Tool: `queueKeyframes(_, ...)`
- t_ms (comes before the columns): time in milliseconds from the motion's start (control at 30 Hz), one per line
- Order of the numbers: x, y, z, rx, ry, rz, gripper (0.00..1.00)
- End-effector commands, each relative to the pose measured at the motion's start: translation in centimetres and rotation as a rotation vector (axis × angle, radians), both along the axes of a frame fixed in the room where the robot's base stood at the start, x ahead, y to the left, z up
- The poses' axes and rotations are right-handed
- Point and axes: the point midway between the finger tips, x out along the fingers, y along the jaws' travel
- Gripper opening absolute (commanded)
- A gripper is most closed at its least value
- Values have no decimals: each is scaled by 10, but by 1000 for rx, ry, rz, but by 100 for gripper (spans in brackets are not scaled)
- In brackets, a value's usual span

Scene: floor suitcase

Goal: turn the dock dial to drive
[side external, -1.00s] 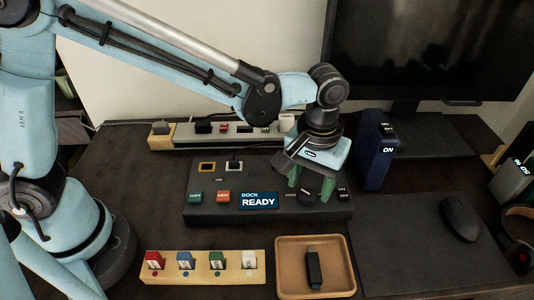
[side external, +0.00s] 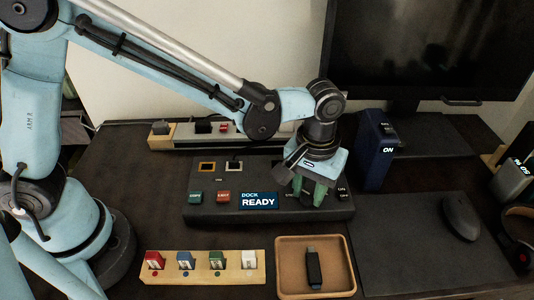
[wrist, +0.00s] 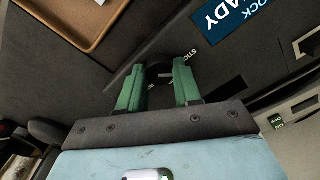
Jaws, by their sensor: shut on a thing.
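The dark dock (side external: 225,214) stands on the desk with a blue display (side external: 259,201) reading "DOCK READY". The dial (wrist: 159,74) is a dark round knob with a pale mark, seen between my fingers in the wrist view. My gripper (side external: 313,194) points down over the right part of the dock, its green fingers at the dial. My gripper (wrist: 160,86) is shut on the dial, one finger on each side. In the side view the fingers hide most of the dial. Part of a label, "STIC", shows beside it in the wrist view; which setting the dial points to is unclear.
Green and red buttons (side external: 223,197) sit left of the display. A blue box (side external: 374,165) marked "ON" stands right of the dock. A tan tray (side external: 286,285) with a black stick (side external: 313,266) and a wooden block (side external: 220,272) with several coloured sticks lie in front.

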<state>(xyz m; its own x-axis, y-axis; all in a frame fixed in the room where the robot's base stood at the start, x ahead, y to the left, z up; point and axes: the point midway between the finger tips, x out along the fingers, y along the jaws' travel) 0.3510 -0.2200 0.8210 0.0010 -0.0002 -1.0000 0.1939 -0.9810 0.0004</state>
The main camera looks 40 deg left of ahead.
Motion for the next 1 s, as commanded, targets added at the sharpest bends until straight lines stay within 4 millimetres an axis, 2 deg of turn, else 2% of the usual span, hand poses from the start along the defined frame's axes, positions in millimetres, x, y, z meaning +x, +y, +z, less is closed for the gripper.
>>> queueKeyframes(367, 0, 0, 0, 0, 1, -100, 3)
queueKeyframes(1000, 0, 0, 1, 0, 2, -669, 3)
